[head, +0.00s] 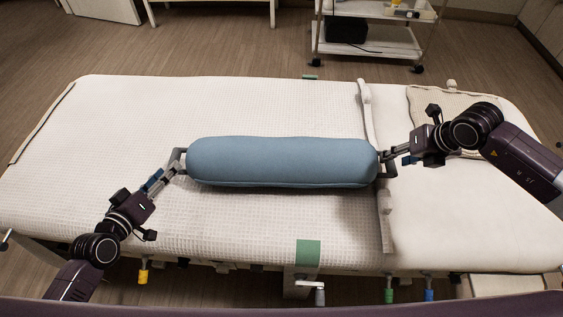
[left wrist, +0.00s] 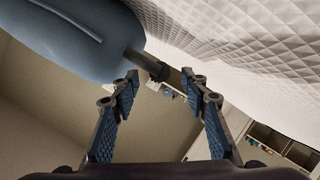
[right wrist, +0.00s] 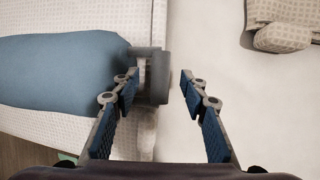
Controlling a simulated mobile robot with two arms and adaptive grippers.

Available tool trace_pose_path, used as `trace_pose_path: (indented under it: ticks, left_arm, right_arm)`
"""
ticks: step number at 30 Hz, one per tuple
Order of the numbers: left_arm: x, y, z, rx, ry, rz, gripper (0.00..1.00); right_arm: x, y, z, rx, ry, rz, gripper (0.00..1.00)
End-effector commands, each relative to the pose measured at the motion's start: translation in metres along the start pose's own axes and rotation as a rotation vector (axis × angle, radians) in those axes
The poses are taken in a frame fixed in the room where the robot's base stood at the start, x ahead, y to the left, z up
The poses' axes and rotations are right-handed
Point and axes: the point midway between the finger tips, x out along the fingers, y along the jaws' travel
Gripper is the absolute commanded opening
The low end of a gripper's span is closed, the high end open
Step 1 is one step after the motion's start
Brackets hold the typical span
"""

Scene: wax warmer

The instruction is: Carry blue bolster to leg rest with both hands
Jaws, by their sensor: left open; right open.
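The blue bolster (head: 282,162) lies lengthwise across the middle of the white padded bed, with a grey handle at each end. My left gripper (head: 179,166) is at the bolster's left handle (head: 180,156). In the left wrist view its fingers (left wrist: 160,85) are apart, with the dark handle (left wrist: 148,66) just beyond the tips. My right gripper (head: 388,160) is at the right handle. In the right wrist view its fingers (right wrist: 158,80) are spread, and the grey handle (right wrist: 150,75) lies between or just below them; I cannot tell which. Which part is the leg rest is unclear.
The white bed (head: 120,120) has bare room left and in front of the bolster. A pale strap (head: 366,110) crosses the bed near the right handle. A green patch (head: 308,252) is on the front edge. A folded patterned cloth (head: 425,96) lies at the right. A cart (head: 365,40) stands behind.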

Motion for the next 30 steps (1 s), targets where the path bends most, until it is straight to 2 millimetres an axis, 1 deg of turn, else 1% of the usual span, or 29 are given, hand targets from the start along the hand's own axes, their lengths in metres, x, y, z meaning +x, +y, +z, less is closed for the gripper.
trace_pose_path:
  ticks: [1,3,9,15,22,23,30]
  left_arm:
    - [0.008,0.0,-0.001,-0.001,0.003,0.0,0.41]
    - [0.018,0.001,-0.001,-0.001,0.003,0.001,0.41]
    - [0.038,0.0,0.0,-0.001,0.0,0.0,0.41]
    - [0.046,0.0,0.001,0.0,-0.001,0.0,0.41]
    - [0.046,0.0,0.001,0.0,-0.001,0.0,0.41]
    - [0.046,0.0,0.001,0.0,-0.001,0.0,0.39]
    - [0.046,0.0,0.001,0.0,-0.001,0.0,0.13]
  right_arm:
    - [0.008,0.001,0.0,0.002,0.001,0.002,0.4]
    - [0.017,0.0,0.0,0.001,0.0,0.001,0.4]
    - [0.038,0.0,0.001,0.0,-0.001,0.001,0.4]
    - [0.045,0.0,0.0,0.0,-0.001,-0.001,0.4]
    - [0.045,0.0,0.0,-0.001,-0.002,0.0,0.4]
    - [0.045,0.0,0.0,-0.001,-0.002,0.0,0.38]
    - [0.045,0.0,0.0,-0.001,-0.002,0.0,0.12]
